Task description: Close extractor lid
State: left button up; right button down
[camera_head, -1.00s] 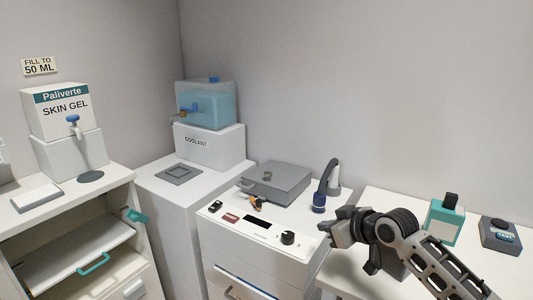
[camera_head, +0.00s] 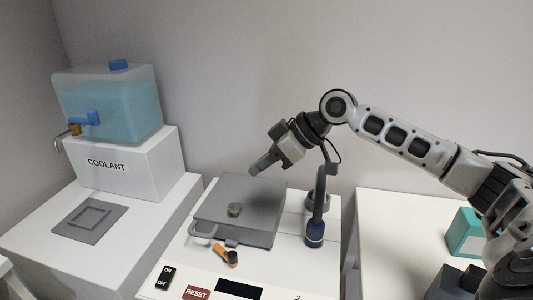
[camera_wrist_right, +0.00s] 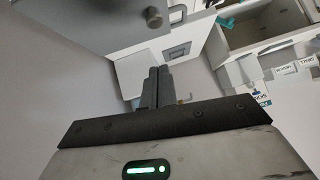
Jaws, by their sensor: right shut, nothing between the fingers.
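I cannot tell whether a thin gap stays under the lid. A latch with an orange part (camera_head: 226,257) is at the box's front. My right gripper (camera_head: 256,168) is shut and empty, above the lid's back edge. In the right wrist view its fingers (camera_wrist_right: 158,72) are together, and the lid (camera_wrist_right: 90,22) shows at upper left. My left gripper is not in view.
A dark hose with a blue end (camera_head: 315,233) stands right of the extractor. The front panel has an ON/OFF switch (camera_head: 166,279) and RESET button (camera_head: 197,293).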

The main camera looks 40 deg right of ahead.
send_over(237, 206)
jog(key=d, duration=0.2)
notch_tip(237, 206, down, 4)
jog(key=shift+s+f, duration=0.1)
notch_tip(237, 206, down, 2)
jog(key=shift+s+a+f, duration=0.1)
jog(key=shift+f, duration=0.55)
jog(key=shift+s+a+f, duration=0.1)
jog(key=shift+a+f, duration=0.2)
jog(key=shift+f, duration=0.35)
jog(key=shift+s+f, duration=0.25)
jog(key=shift+f, duration=0.05)
